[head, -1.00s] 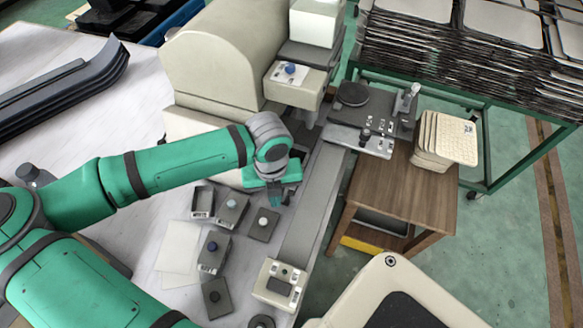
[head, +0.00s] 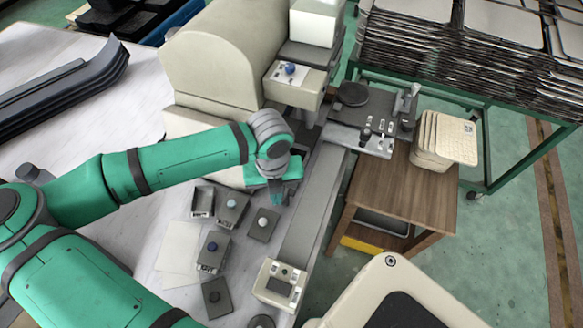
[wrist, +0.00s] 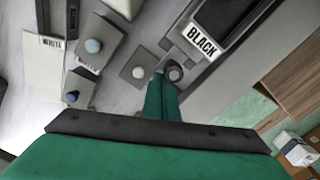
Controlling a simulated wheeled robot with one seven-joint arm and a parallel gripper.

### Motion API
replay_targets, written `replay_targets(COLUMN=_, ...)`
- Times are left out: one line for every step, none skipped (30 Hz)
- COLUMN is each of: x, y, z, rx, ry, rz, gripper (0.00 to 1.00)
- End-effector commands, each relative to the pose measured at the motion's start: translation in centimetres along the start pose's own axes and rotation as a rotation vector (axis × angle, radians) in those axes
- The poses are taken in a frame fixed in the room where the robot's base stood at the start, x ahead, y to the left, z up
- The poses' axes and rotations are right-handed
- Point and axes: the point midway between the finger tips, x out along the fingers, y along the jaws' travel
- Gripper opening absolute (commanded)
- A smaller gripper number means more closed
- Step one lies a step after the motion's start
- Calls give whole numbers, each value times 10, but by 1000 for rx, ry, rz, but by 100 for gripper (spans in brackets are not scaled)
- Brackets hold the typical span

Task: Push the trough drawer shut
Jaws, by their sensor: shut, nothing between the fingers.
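My gripper (head: 277,194) points down beside the beige machine, its fingers closed together and holding nothing. In the wrist view my gripper (wrist: 163,88) has its tips close to a round dark knob (wrist: 174,72); I cannot tell whether they touch. A dark trough-like part (wrist: 238,18) with a label (wrist: 203,42) reading "BLACK" lies just beyond the knob. This looks like the trough drawer. In the head view my arm hides most of that spot, so how far it stands out cannot be told.
Small grey boxes with knobs (head: 213,250) and a flat plate with a pale knob (head: 263,224) lie left of and below my gripper. A long grey rail (head: 309,205) runs to the right. A wooden table (head: 410,185) stands farther right.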

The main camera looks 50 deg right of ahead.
Motion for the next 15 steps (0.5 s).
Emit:
replay_targets(x=0, y=-1, z=2, rx=0, ry=0, rz=0, gripper=0)
replay_targets(x=0, y=-2, z=3, rx=0, ry=0, rz=0, gripper=0)
replay_targets(x=0, y=-2, z=4, rx=0, ry=0, rz=0, gripper=0)
replay_targets(x=0, y=-3, z=5, rx=0, ry=0, rz=0, gripper=0)
replay_targets(x=0, y=-4, z=6, rx=0, ry=0, rz=0, gripper=0)
replay_targets(x=0, y=-4, z=7, rx=0, ry=0, rz=0, gripper=0)
replay_targets(x=0, y=-5, z=8, rx=0, ry=0, rz=0, gripper=0)
replay_targets(x=0, y=-5, z=9, rx=0, ry=0, rz=0, gripper=0)
replay_targets(x=0, y=-6, z=10, rx=0, ry=0, rz=0, gripper=0)
replay_targets(x=0, y=-6, z=11, rx=0, ry=0, rz=0, gripper=0)
replay_targets(x=0, y=-7, z=12, rx=0, ry=0, rz=0, gripper=0)
replay_targets(x=0, y=-8, z=13, rx=0, ry=0, rz=0, gripper=0)
replay_targets(x=0, y=-8, z=14, rx=0, ry=-1, rz=0, gripper=0)
replay_targets(x=0, y=-9, z=15, rx=0, ry=-1, rz=0, gripper=0)
replay_targets(x=0, y=-9, z=16, rx=0, ry=-1, rz=0, gripper=0)
